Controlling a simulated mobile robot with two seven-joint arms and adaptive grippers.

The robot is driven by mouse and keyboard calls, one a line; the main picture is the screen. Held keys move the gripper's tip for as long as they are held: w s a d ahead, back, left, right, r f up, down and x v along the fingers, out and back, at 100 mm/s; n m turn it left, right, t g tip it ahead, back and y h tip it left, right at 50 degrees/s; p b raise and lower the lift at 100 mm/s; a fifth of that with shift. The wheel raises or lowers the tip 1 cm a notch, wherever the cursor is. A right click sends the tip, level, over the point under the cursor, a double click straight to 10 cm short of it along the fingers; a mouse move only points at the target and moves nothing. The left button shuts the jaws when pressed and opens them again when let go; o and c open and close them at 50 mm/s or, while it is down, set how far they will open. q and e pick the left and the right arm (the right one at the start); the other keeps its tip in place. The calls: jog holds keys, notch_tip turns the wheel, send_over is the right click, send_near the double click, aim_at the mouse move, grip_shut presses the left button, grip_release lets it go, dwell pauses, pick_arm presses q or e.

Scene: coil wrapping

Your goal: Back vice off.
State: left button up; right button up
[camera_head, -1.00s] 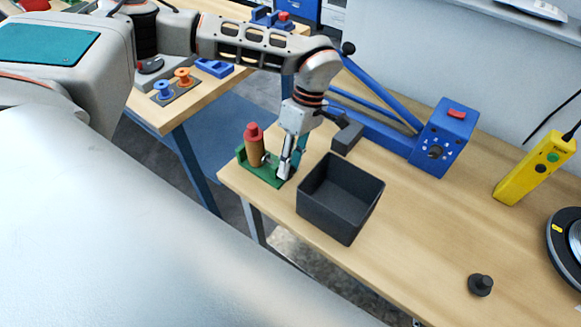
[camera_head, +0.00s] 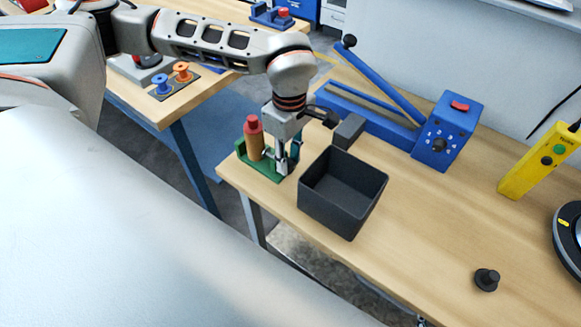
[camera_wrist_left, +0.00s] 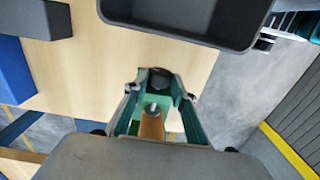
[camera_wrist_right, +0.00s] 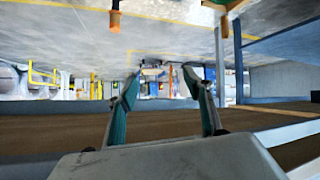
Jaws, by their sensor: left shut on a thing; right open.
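The green vice (camera_head: 266,172) stands at the near left corner of the wooden bench. An upright brown cylinder with a red top (camera_head: 254,143) stands in it. My left gripper (camera_head: 283,168) points down at the vice's right end, beside the cylinder. In the left wrist view, its fingers are shut on a dark round knob (camera_wrist_left: 160,78) at the end of the green vice (camera_wrist_left: 143,100). The brown cylinder (camera_wrist_left: 152,126) shows behind the knob, between the fingers. My right gripper (camera_wrist_right: 160,80) is open and empty in the right wrist view, away from the vice.
A dark open box (camera_head: 342,195) stands close to the right of the left gripper. A blue machine with a dial (camera_head: 447,130) stands behind. A yellow control box (camera_head: 538,165) and a small black knob (camera_head: 486,280) are farther right. The bench front middle is clear.

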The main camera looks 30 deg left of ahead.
pick_arm(q)
jog(key=shift+s+a+f+t+b, duration=0.15)
jog(key=shift+s+f+t+b, duration=0.4)
jog(key=shift+b, duration=0.8)
jog(key=shift+s+a+f+t+b, duration=0.1)
jog(key=shift+s+f+t+b, duration=0.1)
jog(key=shift+t+b, duration=0.9)
jog(key=shift+r+b, duration=0.2)
jog(key=shift+b, duration=0.15)
jog(key=o, duration=0.7)
jog(key=shift+r, duration=0.1)
jog(key=shift+c, duration=0.2)
jog(key=shift+r, duration=0.1)
jog(key=shift+w, duration=0.1)
jog(key=shift+r, duration=0.1)
